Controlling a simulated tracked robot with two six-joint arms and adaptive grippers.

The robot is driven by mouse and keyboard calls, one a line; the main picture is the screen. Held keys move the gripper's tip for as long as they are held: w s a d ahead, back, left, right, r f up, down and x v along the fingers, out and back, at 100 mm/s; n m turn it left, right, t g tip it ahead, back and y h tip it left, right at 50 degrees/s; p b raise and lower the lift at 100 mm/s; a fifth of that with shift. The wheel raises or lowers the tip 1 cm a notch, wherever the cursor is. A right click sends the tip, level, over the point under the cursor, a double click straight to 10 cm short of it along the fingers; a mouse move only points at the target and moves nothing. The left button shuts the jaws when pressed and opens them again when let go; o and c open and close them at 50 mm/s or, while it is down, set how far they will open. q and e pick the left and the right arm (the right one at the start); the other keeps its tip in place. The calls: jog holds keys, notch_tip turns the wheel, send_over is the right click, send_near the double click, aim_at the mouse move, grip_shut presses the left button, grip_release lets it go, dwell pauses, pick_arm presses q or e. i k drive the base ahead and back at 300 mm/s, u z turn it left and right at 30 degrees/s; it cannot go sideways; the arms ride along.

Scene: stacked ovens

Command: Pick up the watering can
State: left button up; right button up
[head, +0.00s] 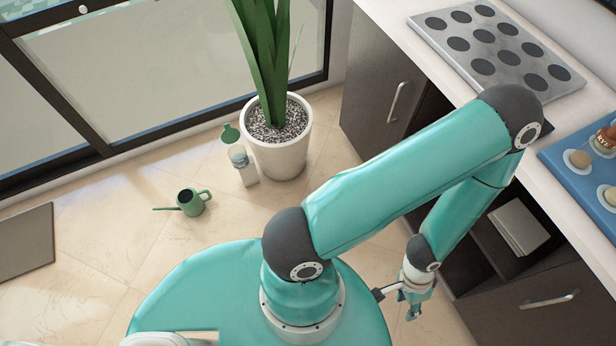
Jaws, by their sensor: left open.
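A small green watering can (190,203) stands on the tiled floor left of centre. Its thin spout points left and its handle is on the right. My left gripper (411,303) hangs at the end of the teal arm, low on the right side of the view, beside the dark cabinet. It is open, with nothing seen between its fingers, and is well apart from the can. My right gripper is not in view.
A white pot (283,150) with a tall green plant stands behind the can. A pale bottle with a green top (243,165) stands beside the pot. A dark cabinet and white counter (395,25) line the right. A brown mat (25,243) lies left. Floor around the can is clear.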

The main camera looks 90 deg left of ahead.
aim_at(189, 201)
jog(key=z, duration=0.35)
jog(key=i, duration=0.5)
jog(key=u, duration=1.95)
jog(key=i, duration=0.25)
jog(key=u, duration=2.25)
jog(key=k, duration=0.5)
jog(key=u, duration=0.4)
jog(key=i, duration=1.55)
jog(key=z, duration=0.35)
